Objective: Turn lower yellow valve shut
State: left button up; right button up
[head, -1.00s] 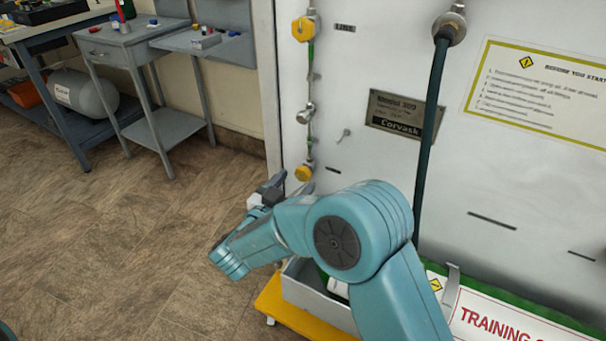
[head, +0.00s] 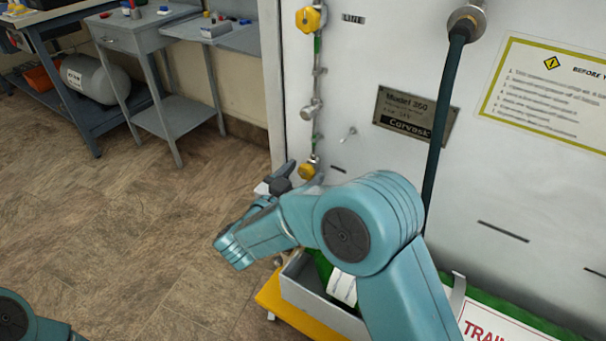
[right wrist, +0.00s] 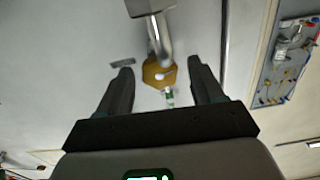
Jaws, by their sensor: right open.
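The lower yellow valve (head: 308,170) sits at the bottom of the thin vertical pipe on the white panel. My right gripper (head: 296,178) is right beside it, at its lower left in the head view, and partly overlaps it. In the right wrist view the yellow valve (right wrist: 154,73) shows between the two dark fingers of my right gripper (right wrist: 160,69). The fingers are spread, with a gap on each side of the valve. Whether the fingertips reach around it in depth is hard to tell. My left gripper is out of view.
An upper yellow valve (head: 308,19) is on the same pipe. A dark hose (head: 438,130) hangs to the right. A grey box (head: 300,285) on a yellow stand (head: 272,292) is below. A grey side table (head: 175,118) stands left; the floor between is clear.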

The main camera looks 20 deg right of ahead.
jog(key=shift+r, duration=0.1)
jog(key=shift+c, duration=0.4)
jog(key=shift+s, duration=0.1)
jog(key=c, duration=1)
jog(key=shift+m, duration=0.3)
jog(key=shift+m+b, duration=1.05)
jog(key=shift+m, duration=0.15)
jog(key=shift+m+b, duration=1.35)
jog(key=shift+m, duration=0.55)
